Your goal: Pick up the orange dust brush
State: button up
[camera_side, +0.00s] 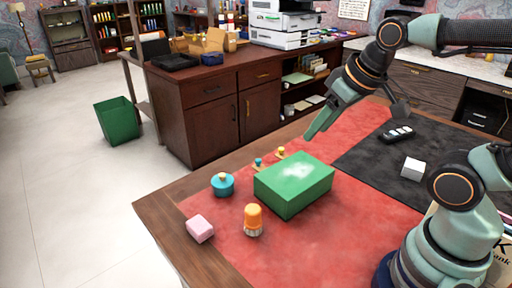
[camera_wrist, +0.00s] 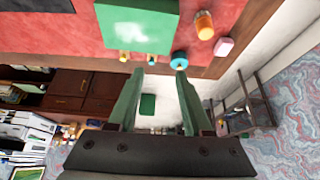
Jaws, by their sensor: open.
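The orange dust brush (camera_side: 253,220) stands upright on the red desk surface in the side view, orange body above and paler bristles below. It also shows in the wrist view at the upper right (camera_wrist: 204,25). My gripper (camera_side: 312,136) is open and empty, in the air above and behind the green box, well apart from the brush. In the wrist view its two fingers (camera_wrist: 160,73) point up the picture, with the brush beyond and to the right of them.
A large green box (camera_side: 296,185) stands right of the brush. A white cube (camera_side: 412,169) and dark device (camera_side: 397,134) lie on the black mat. The red front area is clear.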

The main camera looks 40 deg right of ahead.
jog(key=o, duration=0.7)
jog(key=shift+c, duration=0.2)
jog(key=n+g, duration=0.6)
jog(key=n, duration=0.8)
send_over(252, 209)
notch_tip(252, 209, down, 12)
jog(key=shift+r, duration=0.15)
jog(key=shift+a+f+n, duration=0.1)
jog(key=shift+f+n, duration=0.2)
jog(key=shift+f, duration=0.05)
notch_tip(252, 209, down, 6)
jog(key=shift+r, duration=0.1)
jog(key=shift+d+f, duration=0.15)
jog(key=shift+f, duration=1.3)
jog(key=shift+d+f, duration=0.1)
jog(key=shift+f, duration=1.35)
